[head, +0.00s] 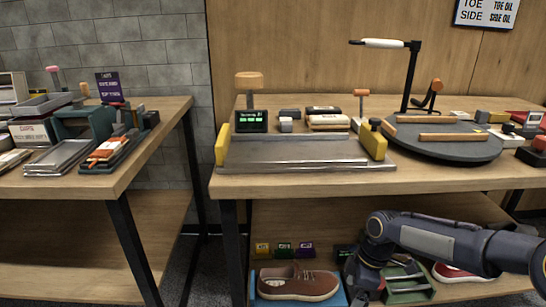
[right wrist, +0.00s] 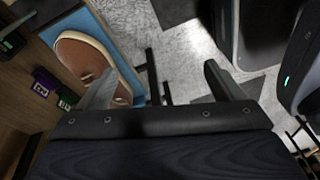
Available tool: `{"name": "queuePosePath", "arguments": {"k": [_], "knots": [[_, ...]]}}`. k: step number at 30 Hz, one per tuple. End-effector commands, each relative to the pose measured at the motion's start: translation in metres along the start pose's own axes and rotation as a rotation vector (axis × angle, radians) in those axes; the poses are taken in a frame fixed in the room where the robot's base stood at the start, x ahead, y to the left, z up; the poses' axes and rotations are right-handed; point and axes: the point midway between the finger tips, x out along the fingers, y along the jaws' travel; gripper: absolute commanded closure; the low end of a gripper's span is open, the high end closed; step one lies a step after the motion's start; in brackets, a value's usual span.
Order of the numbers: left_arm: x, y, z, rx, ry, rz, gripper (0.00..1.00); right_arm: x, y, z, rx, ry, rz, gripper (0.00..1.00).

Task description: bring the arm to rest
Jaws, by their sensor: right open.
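My right arm (head: 440,240) reaches in from the right in the head view, low in front of the bench's lower shelf. My right gripper (right wrist: 160,82) is open in the right wrist view, with its two fingers wide apart and nothing visible between them. A brown sneaker (head: 298,282) lies on a blue mat (head: 341,296) on the lower shelf, just left of the right gripper's wrist. The sneaker also shows in the right wrist view (right wrist: 82,55), partly behind one finger. In the head view the right fingertips cannot be made out. My left gripper is not in view.
The wooden bench (head: 290,184) carries a grey tray (head: 300,150) and a round dark turntable (head: 440,145). Small coloured boxes (head: 284,249) stand behind the brown sneaker. A red shoe (head: 458,272) sits behind my right arm. A second bench (head: 160,125) stands left, across a gap.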

Motion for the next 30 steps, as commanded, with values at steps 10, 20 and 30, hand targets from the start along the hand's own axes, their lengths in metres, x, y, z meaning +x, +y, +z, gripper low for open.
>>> {"name": "queuePosePath", "arguments": {"k": [10,20,30], "knots": [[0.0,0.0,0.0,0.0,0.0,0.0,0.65,-0.085,-0.112,0.036,0.598,0.043,0.22,0.13],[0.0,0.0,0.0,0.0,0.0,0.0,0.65,-0.096,-0.199,0.052,1.108,0.339,0.284,0.13],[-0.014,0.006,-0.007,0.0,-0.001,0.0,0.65,-0.101,-0.24,0.047,1.366,0.582,0.222,0.13]]}}
